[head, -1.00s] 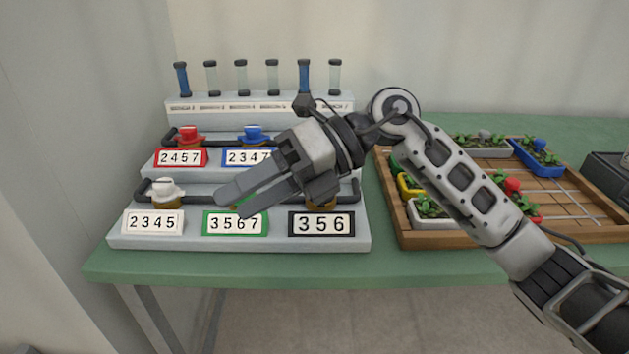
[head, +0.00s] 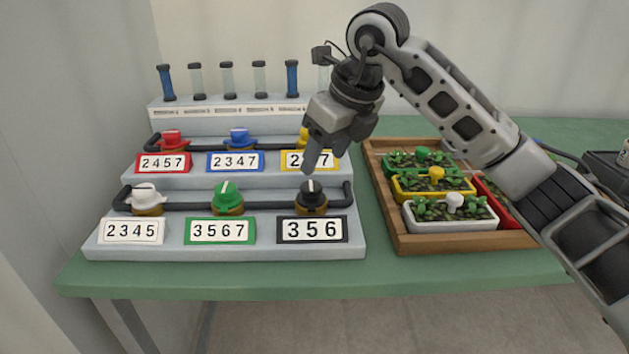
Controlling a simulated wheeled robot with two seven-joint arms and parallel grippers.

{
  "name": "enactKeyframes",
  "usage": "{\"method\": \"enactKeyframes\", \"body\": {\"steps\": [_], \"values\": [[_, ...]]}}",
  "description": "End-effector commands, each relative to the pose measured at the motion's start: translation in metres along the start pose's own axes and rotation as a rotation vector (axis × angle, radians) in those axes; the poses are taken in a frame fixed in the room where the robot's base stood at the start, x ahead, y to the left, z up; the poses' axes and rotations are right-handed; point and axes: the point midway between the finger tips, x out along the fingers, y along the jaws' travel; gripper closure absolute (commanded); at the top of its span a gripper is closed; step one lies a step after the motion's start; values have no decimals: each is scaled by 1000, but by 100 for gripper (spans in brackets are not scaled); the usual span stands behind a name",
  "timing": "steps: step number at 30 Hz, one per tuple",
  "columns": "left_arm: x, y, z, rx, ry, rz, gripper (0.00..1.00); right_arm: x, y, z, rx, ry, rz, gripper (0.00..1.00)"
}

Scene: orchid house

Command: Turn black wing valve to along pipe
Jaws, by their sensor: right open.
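The black wing valve (head: 312,193) sits on the lower pipe (head: 268,205) at its right part, above the black-framed label 356 (head: 312,230). Its white stripe runs toward me, so the wing looks turned across the pipe. My right gripper (head: 318,160) is open and empty, pointing down just above and behind the black valve, apart from it. It partly hides the yellow valve (head: 304,137) and its label 2?7. My left gripper is not in view.
A green valve (head: 228,195) and a white valve (head: 147,196) share the lower pipe. Red (head: 172,139) and blue (head: 240,138) valves are on the upper step. A wooden tray (head: 383,215) with planted pots stands close on the right.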

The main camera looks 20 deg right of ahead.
Motion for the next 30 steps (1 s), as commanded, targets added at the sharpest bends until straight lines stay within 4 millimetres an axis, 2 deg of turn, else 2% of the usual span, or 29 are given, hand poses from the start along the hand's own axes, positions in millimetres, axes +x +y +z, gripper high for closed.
{"method": "enactKeyframes", "body": {"steps": [3,10,15,23,28,30], "values": [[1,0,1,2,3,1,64,27,1,-1,1,3,2,43],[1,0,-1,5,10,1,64,60,0,0,1,2,2,43],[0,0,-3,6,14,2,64,68,1,0,-1,-1,2,43],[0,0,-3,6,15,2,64,69,0,0,-1,-1,1,43],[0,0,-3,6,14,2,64,69,0,0,-1,-1,1,87],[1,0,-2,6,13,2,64,69,0,0,0,-1,1,87]]}}
